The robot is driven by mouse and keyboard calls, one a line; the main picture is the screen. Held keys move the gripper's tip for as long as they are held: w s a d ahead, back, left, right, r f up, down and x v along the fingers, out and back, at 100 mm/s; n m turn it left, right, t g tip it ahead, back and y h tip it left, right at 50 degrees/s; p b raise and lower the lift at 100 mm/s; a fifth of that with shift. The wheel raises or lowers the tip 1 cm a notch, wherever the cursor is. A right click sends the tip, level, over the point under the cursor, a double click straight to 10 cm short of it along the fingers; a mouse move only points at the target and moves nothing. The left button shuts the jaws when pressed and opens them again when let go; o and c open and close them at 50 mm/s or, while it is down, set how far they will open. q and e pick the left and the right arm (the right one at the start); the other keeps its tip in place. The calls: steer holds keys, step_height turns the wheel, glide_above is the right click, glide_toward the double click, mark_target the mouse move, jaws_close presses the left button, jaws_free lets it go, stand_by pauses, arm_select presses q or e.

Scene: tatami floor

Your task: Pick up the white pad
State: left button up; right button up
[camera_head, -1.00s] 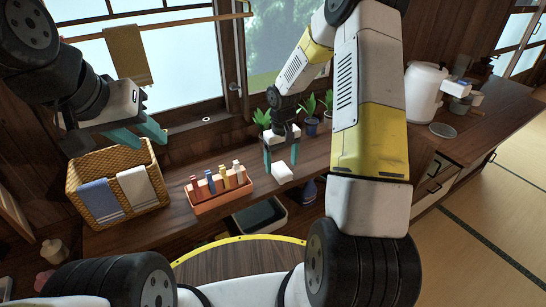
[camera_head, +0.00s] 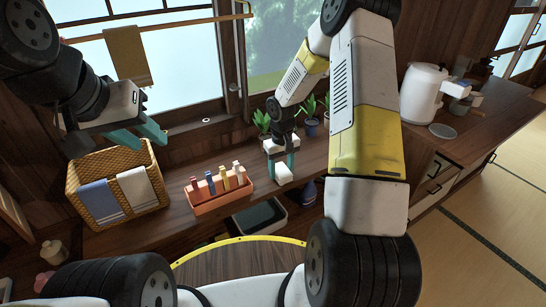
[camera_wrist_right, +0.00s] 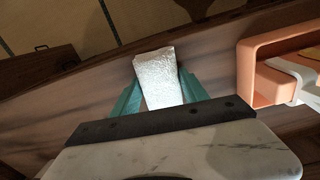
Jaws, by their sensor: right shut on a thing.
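The white pad (camera_head: 284,173) is a small white block at the front edge of the wooden counter, right of the orange tray. In the right wrist view the pad (camera_wrist_right: 157,76) sits between the two teal fingers, its far end sticking out past them. My right gripper (camera_head: 281,169) is shut on it, with the fingers along its sides. I cannot tell whether the pad still touches the counter. My left gripper (camera_head: 145,136) is open and empty above the wicker basket.
The wicker basket (camera_head: 87,166) with cloths stands further left. Potted plants (camera_head: 309,108) stand behind.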

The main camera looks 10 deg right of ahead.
mark_target(281, 172)
steer(key=shift+r, duration=0.55)
steer(key=r, duration=0.1)
steer(key=s+r, duration=0.1)
steer(key=shift+s+a+r, duration=0.1)
steer(key=shift+a+r, duration=0.1)
steer(key=shift+r, duration=0.1)
steer(key=s+a+r, duration=0.1)
steer(key=s+a, duration=0.3)
steer(key=s, duration=1)
steer(key=shift+r, duration=0.15)
steer(key=shift+s, duration=0.1)
